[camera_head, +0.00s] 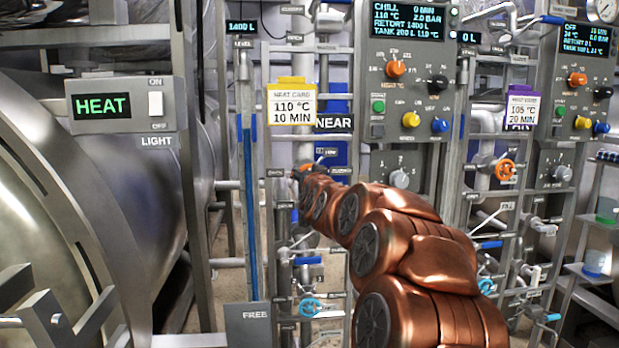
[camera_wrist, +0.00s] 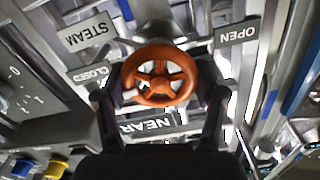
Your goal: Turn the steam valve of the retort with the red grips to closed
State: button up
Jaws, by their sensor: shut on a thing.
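The steam valve's orange handwheel (camera_wrist: 160,75) is in the upper middle of the wrist view. A STEAM plate (camera_wrist: 90,33) is at its upper left, a CLOSED plate (camera_wrist: 90,75) at its left and an OPEN plate (camera_wrist: 237,34) at its right. A NEAR plate (camera_wrist: 153,125) is below it. My gripper (camera_wrist: 161,94) is shut on the wheel, one finger on each side. A short pale piece shows at the wheel's lower left. In the head view, my arm hides most of the wheel. I see no red grips in either view.
The near retort's big steel body (camera_head: 75,180) is at left, with a HEAT display (camera_head: 101,106). A control panel (camera_head: 408,110) stands behind my arm. Another orange wheel (camera_head: 505,170) is on the pipework at right. Pipes and blue-handled levers crowd around my arm.

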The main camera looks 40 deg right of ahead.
dwell(0.5)
jog(key=o, duration=1.1)
jog(key=shift+o, duration=0.2)
jog(key=v, duration=1.2)
